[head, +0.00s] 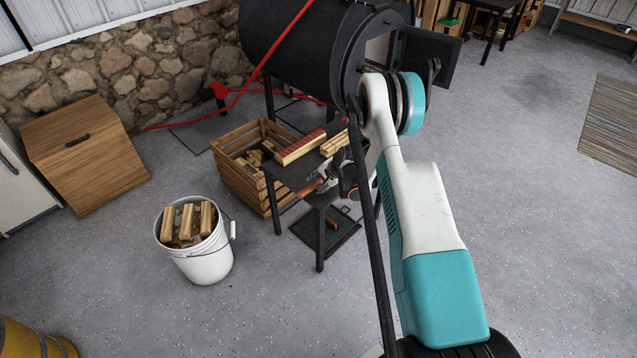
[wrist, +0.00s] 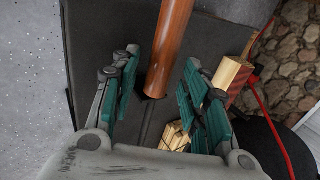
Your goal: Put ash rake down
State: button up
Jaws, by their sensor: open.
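The ash rake shows as a reddish-brown wooden handle (wrist: 170,45) in the wrist view, over the dark side table (wrist: 105,30). In the head view its handle (head: 309,189) is at the table's (head: 288,173) front edge. My gripper (wrist: 160,62) is open, with one teal-padded finger on each side of the handle and gaps between. Its near end is by a dark slot or shadow; the rake's head cannot be made out. In the head view my gripper (head: 326,185) is low over the table, partly hidden by my arm.
A kindling bundle (wrist: 176,136) and red-and-tan wood blocks (head: 303,147) lie on the table. The black barrel stove (head: 300,40) stands behind, and a slatted crate (head: 235,172) is to the left. A white bucket of wood (head: 207,262) stands front left. Open floor lies right.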

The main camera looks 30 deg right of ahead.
jog(key=p+v, duration=0.3)
jog(key=v, duration=0.9)
jog(key=shift+p, duration=0.4)
